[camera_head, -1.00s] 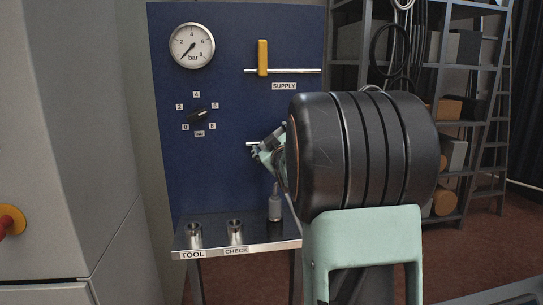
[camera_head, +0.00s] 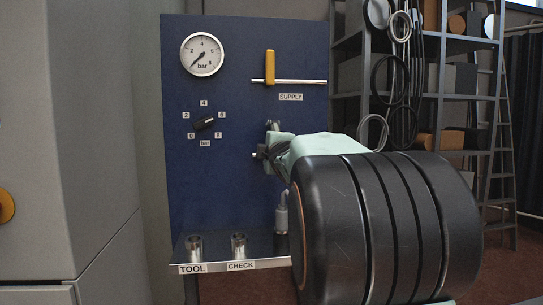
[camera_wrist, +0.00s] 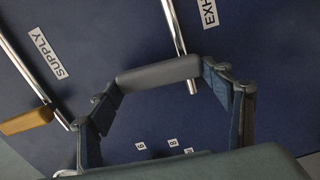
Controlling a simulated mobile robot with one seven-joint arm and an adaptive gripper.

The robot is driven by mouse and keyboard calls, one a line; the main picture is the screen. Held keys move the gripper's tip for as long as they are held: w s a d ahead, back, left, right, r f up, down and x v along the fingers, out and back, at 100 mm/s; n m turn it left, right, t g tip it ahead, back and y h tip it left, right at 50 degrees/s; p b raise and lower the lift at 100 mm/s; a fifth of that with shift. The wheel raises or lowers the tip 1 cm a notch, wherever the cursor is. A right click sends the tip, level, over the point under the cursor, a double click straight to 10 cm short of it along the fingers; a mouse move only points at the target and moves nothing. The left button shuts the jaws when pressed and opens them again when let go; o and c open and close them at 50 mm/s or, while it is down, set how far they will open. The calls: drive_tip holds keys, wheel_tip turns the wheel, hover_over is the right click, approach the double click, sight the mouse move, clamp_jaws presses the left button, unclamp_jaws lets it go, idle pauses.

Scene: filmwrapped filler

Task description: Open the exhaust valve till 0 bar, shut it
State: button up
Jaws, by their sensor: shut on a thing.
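The exhaust valve's grey handle (camera_wrist: 158,74) lies crosswise over its metal pipe (camera_wrist: 174,28) in the wrist view, near the partly cut-off exhaust label (camera_wrist: 209,11). My gripper (camera_wrist: 160,78) has a finger at each end of this handle and is shut on it. In the head view my gripper (camera_head: 272,152) is at the panel, partly hidden by my arm; a grey upright piece (camera_head: 273,126), apparently the handle, shows above it. The pressure gauge (camera_head: 202,54) has its needle pointing to the lower left, at about 0.
The yellow supply handle (camera_head: 270,68) stands upright across its horizontal pipe (camera_head: 305,81). A black knob (camera_head: 205,123) sits on the blue panel (camera_head: 225,185). Below are the tool (camera_head: 194,249) and check (camera_head: 238,246) holders on a shelf. Storage racks stand at the right.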

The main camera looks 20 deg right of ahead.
drive_tip(key=shift+a+r+n+b, duration=0.1)
drive_tip(key=shift+a+n+b, duration=0.05)
drive_tip(key=shift+n+b, duration=0.3)
idle(0.3)
drive_tip(key=o, duration=1.7)
drive_tip(key=shift+v, duration=3.7)
